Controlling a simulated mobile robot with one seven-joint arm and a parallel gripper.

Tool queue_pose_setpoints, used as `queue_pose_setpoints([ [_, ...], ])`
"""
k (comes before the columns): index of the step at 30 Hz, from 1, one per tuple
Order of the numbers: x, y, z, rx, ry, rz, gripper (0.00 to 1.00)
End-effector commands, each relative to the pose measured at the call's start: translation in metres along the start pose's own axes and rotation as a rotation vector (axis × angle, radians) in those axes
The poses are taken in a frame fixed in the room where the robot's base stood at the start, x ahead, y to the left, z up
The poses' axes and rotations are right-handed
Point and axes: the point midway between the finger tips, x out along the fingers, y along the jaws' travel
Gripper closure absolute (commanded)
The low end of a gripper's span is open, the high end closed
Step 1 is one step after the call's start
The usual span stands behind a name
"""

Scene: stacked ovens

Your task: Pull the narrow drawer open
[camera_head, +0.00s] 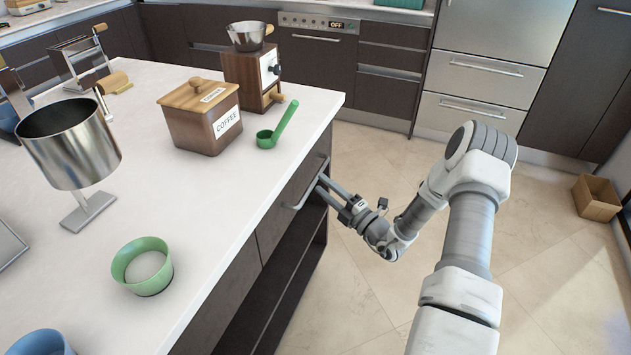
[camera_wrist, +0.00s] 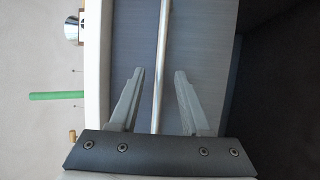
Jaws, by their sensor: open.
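The narrow drawer (camera_head: 290,206) is in the side of the white-topped island, just below the counter edge. Its front looks closed. The drawer front (camera_wrist: 205,60) also shows in the wrist view, with its light metal bar handle (camera_wrist: 162,50) running up the middle. My gripper (camera_head: 322,184) is at the drawer front in the head view. In the wrist view my gripper (camera_wrist: 160,75) is open, with one finger on each side of the bar handle. Neither finger visibly touches the bar. The far end of the handle is partly hidden by my gripper in the head view.
The island counter (camera_head: 225,190) holds a coffee box (camera_head: 200,125), a green scoop (camera_head: 270,135), a grinder (camera_head: 252,75) and a green bowl (camera_head: 142,265). Open shelving (camera_head: 285,290) lies below the drawer. The tiled floor (camera_head: 360,290) beside the island is clear. A cardboard box (camera_head: 597,198) stands at right.

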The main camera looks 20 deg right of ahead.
Motion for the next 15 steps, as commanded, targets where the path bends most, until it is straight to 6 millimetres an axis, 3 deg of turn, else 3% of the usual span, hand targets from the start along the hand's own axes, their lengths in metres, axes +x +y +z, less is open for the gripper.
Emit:
queue_pose_setpoints([
  [6,0.03,-0.001,0.0,-0.002,0.002,0.0,0.53],
  [15,0.04,0.0,0.0,0.001,0.0,0.0,0.53],
])
